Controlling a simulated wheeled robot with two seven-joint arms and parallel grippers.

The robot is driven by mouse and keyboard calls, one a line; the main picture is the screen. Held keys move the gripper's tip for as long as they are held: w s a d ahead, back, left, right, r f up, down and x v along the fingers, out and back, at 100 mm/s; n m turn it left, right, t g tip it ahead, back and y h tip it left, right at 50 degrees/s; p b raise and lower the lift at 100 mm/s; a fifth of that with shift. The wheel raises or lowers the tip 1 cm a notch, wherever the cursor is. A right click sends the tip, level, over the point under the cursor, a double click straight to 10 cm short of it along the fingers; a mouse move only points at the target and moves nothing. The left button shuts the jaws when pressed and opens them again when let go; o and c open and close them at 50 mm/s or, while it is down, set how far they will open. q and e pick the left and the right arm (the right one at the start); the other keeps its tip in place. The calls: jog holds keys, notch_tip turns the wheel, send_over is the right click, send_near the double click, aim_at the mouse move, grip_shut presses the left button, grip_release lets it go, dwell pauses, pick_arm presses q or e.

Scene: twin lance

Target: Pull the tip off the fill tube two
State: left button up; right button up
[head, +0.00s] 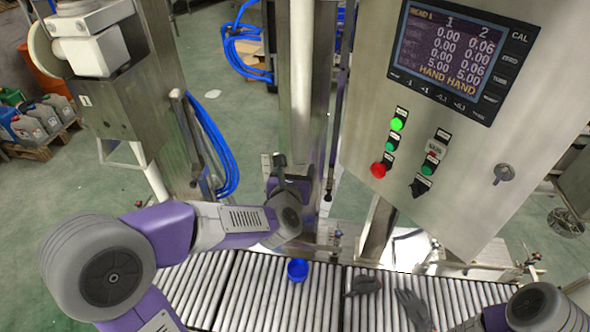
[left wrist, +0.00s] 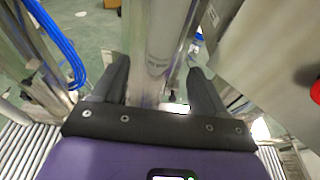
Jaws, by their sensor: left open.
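A thick steel column or tube (head: 301,80) stands upright beyond my left gripper in the head view. It also shows in the left wrist view (left wrist: 157,50), between the two dark fingers. My left gripper (head: 297,172) has a purple hand and points away at the tube. In the left wrist view the gripper (left wrist: 160,82) is open, one finger on each side of the tube, with nothing seen held. I cannot tell whether this is fill tube two, and no tip can be made out.
Blue hoses (head: 215,140) hang at the left.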

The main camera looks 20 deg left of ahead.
aim_at(299, 164)
pick_arm(q)
jog(key=shift+s+f+x, duration=0.1)
jog(key=shift+f+x, duration=0.2)
jog(key=shift+x, duration=1.3)
jog(key=shift+s+f+x, duration=0.1)
jog(key=shift+f+x, duration=0.2)
jog(key=shift+x, duration=1.25)
jog(key=shift+f+x, duration=0.35)
jog(key=shift+x, duration=1.25)
jog(key=shift+d, duration=0.15)
jog(key=c, duration=1.2)
